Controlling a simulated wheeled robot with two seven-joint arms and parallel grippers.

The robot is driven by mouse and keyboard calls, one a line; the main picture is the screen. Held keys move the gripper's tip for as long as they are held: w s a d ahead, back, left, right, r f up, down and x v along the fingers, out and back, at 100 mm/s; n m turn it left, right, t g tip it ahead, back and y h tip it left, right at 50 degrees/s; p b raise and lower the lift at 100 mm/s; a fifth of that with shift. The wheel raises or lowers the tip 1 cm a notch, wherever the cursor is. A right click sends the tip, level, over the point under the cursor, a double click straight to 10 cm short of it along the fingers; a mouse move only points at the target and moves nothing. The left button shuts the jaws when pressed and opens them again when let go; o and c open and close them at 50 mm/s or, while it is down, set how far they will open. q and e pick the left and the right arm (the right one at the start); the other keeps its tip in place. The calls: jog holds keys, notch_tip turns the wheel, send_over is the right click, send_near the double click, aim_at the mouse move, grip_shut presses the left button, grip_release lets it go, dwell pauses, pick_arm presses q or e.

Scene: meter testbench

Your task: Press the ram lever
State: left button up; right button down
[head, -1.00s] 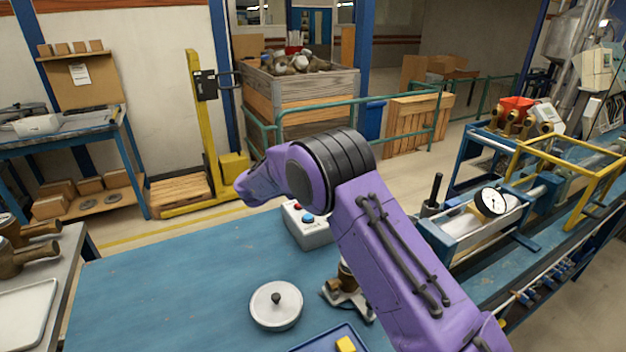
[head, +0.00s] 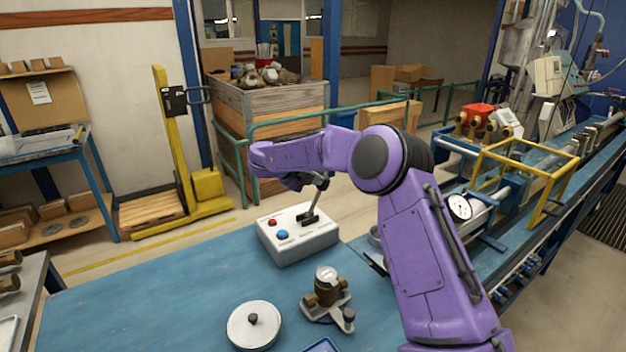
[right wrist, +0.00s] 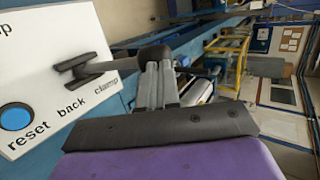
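A white control box (head: 298,236) stands at the back of the blue table with a red button, a blue button and a black lever (head: 312,204). In the head view the lever leans up and right. In the right wrist view the lever (right wrist: 105,67) reaches from its pivot to a dark knob at my right gripper's fingertips (right wrist: 157,66). The fingers look close together, with the knob at their tips; whether they touch is unclear. In the head view my right gripper (head: 298,182) is mostly hidden under my purple wrist, just left of the lever's top. My left gripper is out of view.
A brass meter body (head: 328,292) and a round metal lid (head: 254,326) stand in front of the box. The table's left part is clear. A test bench with a dial gauge (head: 460,207) and a yellow frame (head: 530,170) lies right, partly behind my arm.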

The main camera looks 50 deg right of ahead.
jog(key=shift+s+d, duration=0.1)
dwell(0.4)
jog(key=r+v, duration=0.1)
jog(key=v, duration=1.3)
jog(key=shift+d+b, duration=0.3)
jog(key=shift+b, duration=0.15)
jog(key=shift+d+f, duration=0.1)
